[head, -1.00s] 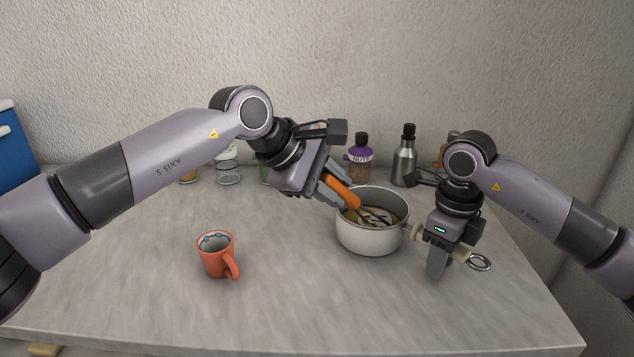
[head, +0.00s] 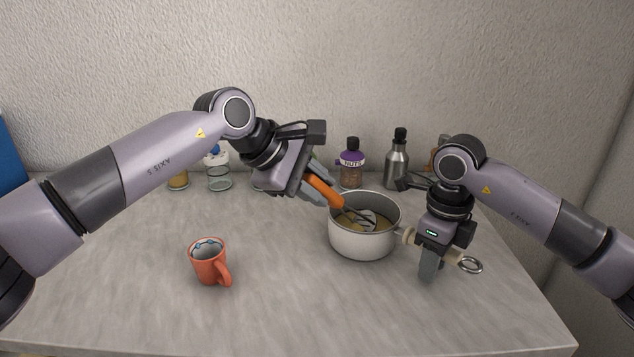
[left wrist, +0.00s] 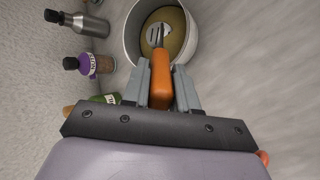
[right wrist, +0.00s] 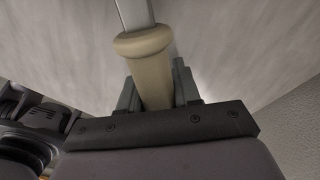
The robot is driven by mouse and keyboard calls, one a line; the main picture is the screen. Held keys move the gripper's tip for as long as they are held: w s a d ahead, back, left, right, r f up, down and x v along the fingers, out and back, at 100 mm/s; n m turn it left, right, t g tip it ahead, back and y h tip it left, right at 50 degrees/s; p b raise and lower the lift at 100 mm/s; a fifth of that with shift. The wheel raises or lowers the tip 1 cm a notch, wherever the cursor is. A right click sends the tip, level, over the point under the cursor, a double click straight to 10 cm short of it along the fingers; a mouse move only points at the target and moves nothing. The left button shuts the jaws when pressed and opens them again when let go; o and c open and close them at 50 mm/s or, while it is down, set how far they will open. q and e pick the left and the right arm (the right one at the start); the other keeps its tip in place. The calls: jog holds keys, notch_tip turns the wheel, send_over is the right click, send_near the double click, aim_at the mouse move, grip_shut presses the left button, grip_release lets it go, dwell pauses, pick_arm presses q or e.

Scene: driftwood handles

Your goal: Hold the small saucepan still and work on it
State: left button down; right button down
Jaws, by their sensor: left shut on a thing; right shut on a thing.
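The small saucepan (head: 361,240) is white-grey and stands upright on the counter, with yellowish-brown contents inside. Its pale driftwood handle (head: 408,236) points right. My right gripper (head: 430,262) is shut on this handle, which also shows between the jaws in the right wrist view (right wrist: 146,70). My left gripper (head: 318,192) is shut on the orange handle of a utensil (head: 326,191), up and left of the pan. The utensil's slotted metal head (left wrist: 157,35) reaches into the pan's contents in the left wrist view. Part of the pan handle is hidden by my right gripper.
An orange mug (head: 208,265) stands on the counter (head: 290,310) at the left. Along the wall are a purple-labelled nuts jar (head: 351,166), a steel bottle (head: 397,160) and glass jars (head: 218,177). The front middle of the counter is clear.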

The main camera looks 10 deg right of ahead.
dwell(0.3)
pick_arm(q)
jog(key=v, duration=1)
dwell(0.5)
jog(key=shift+r, duration=0.15)
dwell(0.4)
notch_tip(320, 180, up, 4)
jog(key=shift+f, duration=0.1)
dwell(0.3)
pick_arm(e)
jog(key=c, duration=0.7)
grip_release()
jog(key=shift+r, duration=0.1)
